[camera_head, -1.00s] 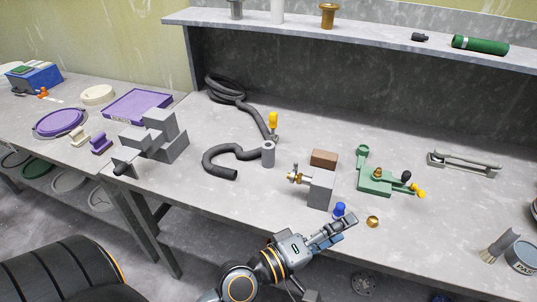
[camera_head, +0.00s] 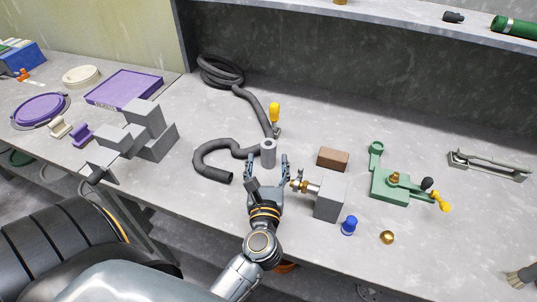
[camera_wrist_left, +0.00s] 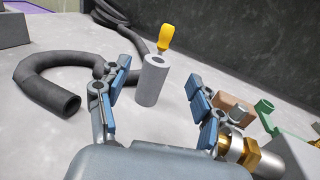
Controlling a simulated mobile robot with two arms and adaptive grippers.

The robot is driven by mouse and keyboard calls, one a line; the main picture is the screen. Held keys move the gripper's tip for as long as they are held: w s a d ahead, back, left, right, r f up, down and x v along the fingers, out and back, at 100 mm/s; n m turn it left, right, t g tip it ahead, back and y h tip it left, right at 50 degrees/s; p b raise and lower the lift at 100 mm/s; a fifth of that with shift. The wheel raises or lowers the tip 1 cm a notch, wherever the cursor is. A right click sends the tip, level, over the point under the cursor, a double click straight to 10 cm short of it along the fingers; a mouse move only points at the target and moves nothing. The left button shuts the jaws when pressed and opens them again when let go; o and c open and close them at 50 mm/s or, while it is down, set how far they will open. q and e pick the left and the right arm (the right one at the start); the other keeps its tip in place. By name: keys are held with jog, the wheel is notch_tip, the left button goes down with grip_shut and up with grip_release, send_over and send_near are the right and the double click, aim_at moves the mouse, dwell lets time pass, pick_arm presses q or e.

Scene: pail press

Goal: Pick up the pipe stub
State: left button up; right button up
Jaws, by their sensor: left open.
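The pipe stub (camera_head: 268,153) is a short grey hollow cylinder standing upright on the bench. In the left wrist view the pipe stub (camera_wrist_left: 151,82) stands ahead of the fingers, between their lines and a little beyond the tips. My left gripper (camera_head: 267,163) is open, with its two fingers pointing at the stub from the near side. In the left wrist view the left gripper (camera_wrist_left: 157,88) shows blue finger pads spread wide with nothing between them. My right gripper is not in view.
A black hose (camera_head: 213,172) curls just left of the stub. A yellow-handled tool (camera_head: 274,114) stands behind it. A grey block with a brass fitting (camera_head: 329,195) is close to the right finger. A brown block (camera_head: 333,158) and a green clamp (camera_head: 390,187) lie further right.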

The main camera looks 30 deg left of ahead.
aim_at(268, 153)
pick_arm(q)
jog(key=shift+w+a+f, duration=0.15)
jog(key=shift+w+f, duration=0.1)
jog(key=shift+f, duration=0.35)
jog(key=shift+w+a+f, duration=0.15)
jog(key=shift+w+f, duration=0.05)
jog(key=shift+f, duration=0.35)
jog(key=shift+r+p+x, duration=0.2)
jog(key=shift+p+x, duration=0.3)
jog(key=shift+x, duration=0.5)
jog(key=p+x, duration=0.1)
jog(key=x, duration=0.3)
jog(key=shift+w+f, duration=0.1)
jog(key=shift+w+a+f, duration=0.1)
jog(key=shift+w+a, duration=0.2)
jog(key=shift+w, duration=0.1)
jog(key=c, duration=1.3)
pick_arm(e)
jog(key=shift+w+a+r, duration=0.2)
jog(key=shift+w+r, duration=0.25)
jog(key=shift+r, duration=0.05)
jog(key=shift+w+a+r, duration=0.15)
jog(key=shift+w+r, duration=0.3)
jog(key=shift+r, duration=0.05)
